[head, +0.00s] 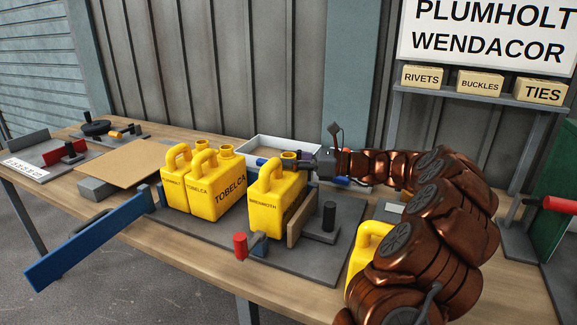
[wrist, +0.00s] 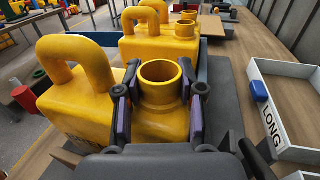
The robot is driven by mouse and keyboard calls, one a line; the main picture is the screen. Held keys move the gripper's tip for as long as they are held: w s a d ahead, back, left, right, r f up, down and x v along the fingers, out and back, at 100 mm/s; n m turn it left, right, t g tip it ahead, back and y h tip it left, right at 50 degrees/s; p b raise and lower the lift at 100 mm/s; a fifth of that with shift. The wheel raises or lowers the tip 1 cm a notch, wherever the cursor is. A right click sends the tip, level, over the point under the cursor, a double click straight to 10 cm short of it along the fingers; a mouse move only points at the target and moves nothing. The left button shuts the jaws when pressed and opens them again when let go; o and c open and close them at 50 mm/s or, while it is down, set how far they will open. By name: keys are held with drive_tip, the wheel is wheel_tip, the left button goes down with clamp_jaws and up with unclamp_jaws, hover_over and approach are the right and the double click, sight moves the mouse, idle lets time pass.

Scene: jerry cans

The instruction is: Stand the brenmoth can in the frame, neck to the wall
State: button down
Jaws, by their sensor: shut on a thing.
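The yellow brenmoth can (head: 262,217) stands upright on or just above the grey base of the frame (head: 325,262); I cannot tell whether its bottom touches. Its handle is on the near side and its neck on the far side, toward the wall. My gripper (head: 299,160) reaches in from the right at the neck. In the wrist view my gripper (wrist: 160,103) has one finger on each side of the round, open neck (wrist: 160,72), shut on it. A brown board (head: 297,220) and a black post (head: 329,215) stand at the can's right.
Two yellow cans (head: 226,191), one marked TOBELCA, stand close on the left. A blue bar (head: 88,243) juts past the table's front edge. A red-topped clamp (head: 240,244) is in front. Another yellow can (head: 366,246) is partly behind my arm. A white tray (head: 262,145) lies behind.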

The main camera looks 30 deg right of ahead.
drive_tip(key=shift+f, duration=0.55)
drive_tip(key=c, duration=0.7)
unclamp_jaws()
drive_tip(key=shift+f, duration=0.15)
drive_tip(key=shift+s, duration=0.1)
drive_tip(key=v, duration=0.7)
drive_tip(key=shift+s+d, duration=0.1)
drive_tip(key=shift+d, duration=0.1)
